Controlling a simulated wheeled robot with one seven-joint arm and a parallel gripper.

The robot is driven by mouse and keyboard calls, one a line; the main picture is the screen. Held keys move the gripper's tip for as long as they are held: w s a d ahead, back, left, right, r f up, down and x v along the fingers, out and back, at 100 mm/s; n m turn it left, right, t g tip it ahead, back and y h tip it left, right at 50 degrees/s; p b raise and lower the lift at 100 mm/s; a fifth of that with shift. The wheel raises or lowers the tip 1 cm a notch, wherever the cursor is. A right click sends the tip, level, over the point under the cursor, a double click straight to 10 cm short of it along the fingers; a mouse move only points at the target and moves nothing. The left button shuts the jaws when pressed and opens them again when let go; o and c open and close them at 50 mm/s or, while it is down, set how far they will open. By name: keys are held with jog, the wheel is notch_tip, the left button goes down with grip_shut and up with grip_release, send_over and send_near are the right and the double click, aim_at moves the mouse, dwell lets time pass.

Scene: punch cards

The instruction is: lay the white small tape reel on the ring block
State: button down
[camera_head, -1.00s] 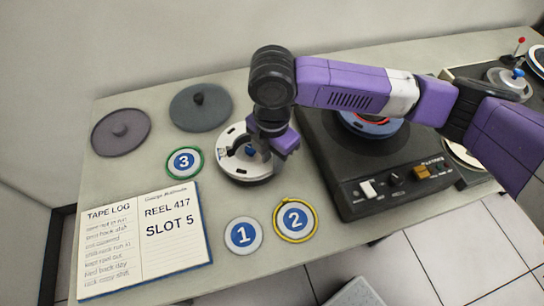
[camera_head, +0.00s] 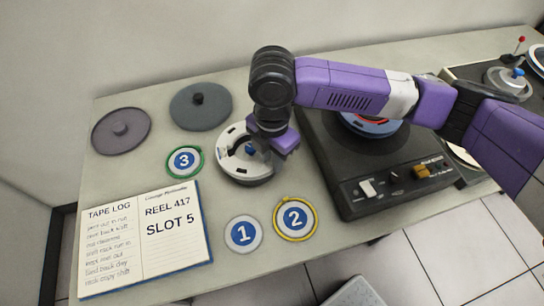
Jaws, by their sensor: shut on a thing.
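The white small tape reel (camera_head: 232,164) lies flat, with dark slots in its face and a blue hub in its middle. My gripper (camera_head: 254,150) is over the reel's right side, shut at the blue hub; the wrist hides part of the reel and the fingertips. Below the reel shows a grey round rim (camera_head: 250,182), which looks like the ring block. The reel is on it or just above it; I cannot tell whether they touch.
Round discs numbered 3 (camera_head: 184,161), 1 (camera_head: 243,234) and 2 (camera_head: 295,219) lie close by. Two dark lids (camera_head: 121,131) (camera_head: 201,107) lie behind. An open tape log (camera_head: 172,240) lies front left. A black tape deck (camera_head: 350,180) stands close on the right.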

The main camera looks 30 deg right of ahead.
jog(key=shift+f+b, duration=0.85)
jog(key=shift+f, duration=0.4)
jog(key=c, duration=1.1)
grip_release()
jog(key=shift+c, duration=0.4)
jog(key=c, duration=0.3)
jog(key=shift+r+p, duration=3.8)
jog(key=shift+r, duration=0.75)
